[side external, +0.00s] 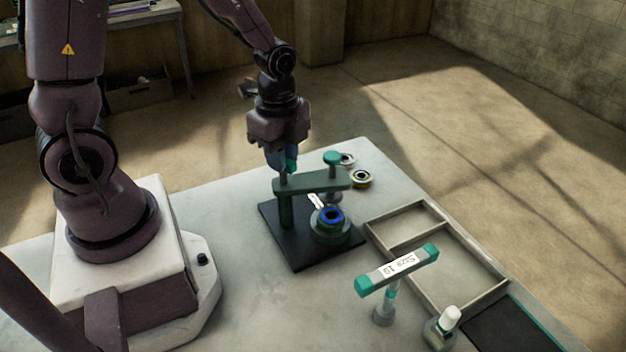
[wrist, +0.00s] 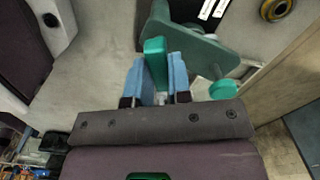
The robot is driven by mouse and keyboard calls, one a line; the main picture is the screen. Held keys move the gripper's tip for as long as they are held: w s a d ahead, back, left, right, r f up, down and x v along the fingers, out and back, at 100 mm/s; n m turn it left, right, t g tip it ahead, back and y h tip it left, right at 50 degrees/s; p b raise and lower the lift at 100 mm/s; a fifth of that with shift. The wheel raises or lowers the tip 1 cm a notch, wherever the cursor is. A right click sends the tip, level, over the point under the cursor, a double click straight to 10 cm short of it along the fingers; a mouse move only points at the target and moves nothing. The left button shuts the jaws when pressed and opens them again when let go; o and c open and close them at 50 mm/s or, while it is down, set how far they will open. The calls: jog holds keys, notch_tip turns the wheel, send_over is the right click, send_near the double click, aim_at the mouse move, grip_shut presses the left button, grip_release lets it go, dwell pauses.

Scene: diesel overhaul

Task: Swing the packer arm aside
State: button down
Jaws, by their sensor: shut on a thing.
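The packer arm (side external: 312,182) is a green bar on an upright post (side external: 286,210), which stands on a black base plate (side external: 298,250). A teal knob (side external: 333,158) tops its free end, which points right. My gripper (side external: 283,162) is above the post end, its blue fingers shut on a teal upright handle (side external: 292,157). In the wrist view the handle (wrist: 155,62) is between the fingers (wrist: 158,75), with the arm (wrist: 190,48) beyond. A green cup (side external: 331,232) with a blue ring (side external: 331,215) stands on the plate, in front of the arm's free end.
Two ring-shaped parts (side external: 361,179) lie behind the arm on the pale table. A divided tray (side external: 440,245) is to the right. A teal-ended T-shaped stand with a label (side external: 398,270) and a white-capped item (side external: 449,318) stand at the front right. The table left of the plate is clear.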

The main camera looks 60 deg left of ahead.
jog(key=n, duration=0.4)
jog(key=shift+n, duration=0.3)
